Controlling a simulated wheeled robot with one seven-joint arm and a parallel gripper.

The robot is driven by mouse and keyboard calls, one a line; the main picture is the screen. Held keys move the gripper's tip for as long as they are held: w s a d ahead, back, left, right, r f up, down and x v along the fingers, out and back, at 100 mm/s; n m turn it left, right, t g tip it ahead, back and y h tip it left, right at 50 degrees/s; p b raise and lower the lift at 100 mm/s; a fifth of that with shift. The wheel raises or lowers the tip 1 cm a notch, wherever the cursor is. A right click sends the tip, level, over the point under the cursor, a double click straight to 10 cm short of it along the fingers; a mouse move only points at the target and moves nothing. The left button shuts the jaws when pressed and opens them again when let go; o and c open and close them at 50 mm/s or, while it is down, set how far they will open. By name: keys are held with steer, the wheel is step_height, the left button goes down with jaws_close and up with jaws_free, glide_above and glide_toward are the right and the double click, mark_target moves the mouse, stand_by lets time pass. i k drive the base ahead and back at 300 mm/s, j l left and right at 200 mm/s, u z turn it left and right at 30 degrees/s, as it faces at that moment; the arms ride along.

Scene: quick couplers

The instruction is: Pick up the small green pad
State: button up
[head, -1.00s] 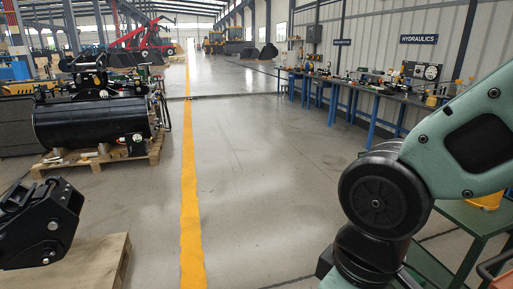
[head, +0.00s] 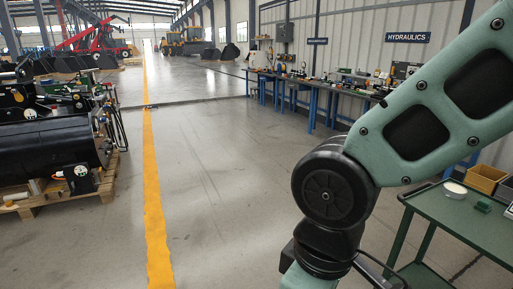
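A small green block-like thing (head: 484,206), which looks like the small green pad, lies on the green table (head: 440,212) at the right of the head view. It is small in the picture and its details are hard to tell. My arm crosses the right side of the view, left of and above the table. My gripper is outside the view, so its state does not show.
On the same table are a round white-topped thing (head: 455,190) and a yellow bin (head: 484,178). A workbench (head: 320,100) runs along the right wall. A loaded pallet (head: 60,190) stands at left. The floor around the yellow line (head: 153,200) is clear.

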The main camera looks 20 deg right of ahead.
mark_target(484, 204)
steer(key=i+l+z, duration=0.15)
steer(key=i+z, duration=0.6)
steer(key=z, duration=0.15)
steer(key=i+j+z, duration=0.1)
steer(key=i+z, duration=0.35)
steer(key=i+j+z, duration=0.25)
steer(key=z, duration=0.2)
steer(key=i+z, duration=0.45)
steer(key=i+j+z, duration=0.2)
steer(key=i+z, duration=0.25)
steer(key=k, duration=0.1)
